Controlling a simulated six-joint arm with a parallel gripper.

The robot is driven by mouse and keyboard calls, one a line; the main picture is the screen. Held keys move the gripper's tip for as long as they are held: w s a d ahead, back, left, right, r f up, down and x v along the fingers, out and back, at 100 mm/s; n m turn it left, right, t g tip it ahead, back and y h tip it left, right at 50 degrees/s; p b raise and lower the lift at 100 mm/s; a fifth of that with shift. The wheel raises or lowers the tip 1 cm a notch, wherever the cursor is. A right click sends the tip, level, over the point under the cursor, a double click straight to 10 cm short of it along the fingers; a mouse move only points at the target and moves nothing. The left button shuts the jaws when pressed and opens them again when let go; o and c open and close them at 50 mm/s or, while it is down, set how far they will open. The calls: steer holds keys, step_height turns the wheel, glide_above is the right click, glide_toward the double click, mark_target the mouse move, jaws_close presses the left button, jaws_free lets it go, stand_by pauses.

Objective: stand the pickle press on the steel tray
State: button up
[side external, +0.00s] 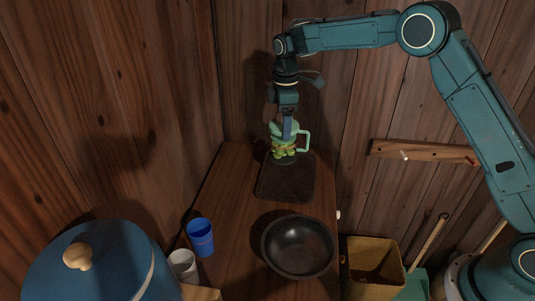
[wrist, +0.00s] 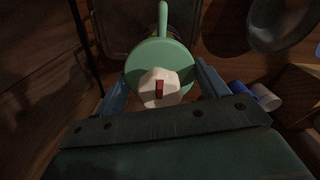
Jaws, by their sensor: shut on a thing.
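The pickle press (side external: 284,151) is a green jar with a side handle and a patterned, see-through-looking lower body. It looks upright. In the wrist view the press (wrist: 160,58) shows its round green lid, with a white knob and a red mark on top. My gripper (side external: 286,130) is shut on it, one finger on each side of the lid in the wrist view (wrist: 162,82). The steel tray (side external: 287,190) is a dark, flat square on the wooden counter. The press is over the tray's far end; I cannot tell whether its base touches the tray.
A black bowl (side external: 298,246) stands in front of the tray. Wooden walls rise close behind and left. A yellowish bin (side external: 373,268) is at the right.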

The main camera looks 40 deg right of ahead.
mark_target(283, 151)
steer(key=shift+f, duration=5.05)
steer(key=o, duration=1.9)
steer(key=shift+f, duration=0.1)
steer(key=shift+o, duration=0.2)
step_height(283, 151, up, 12)
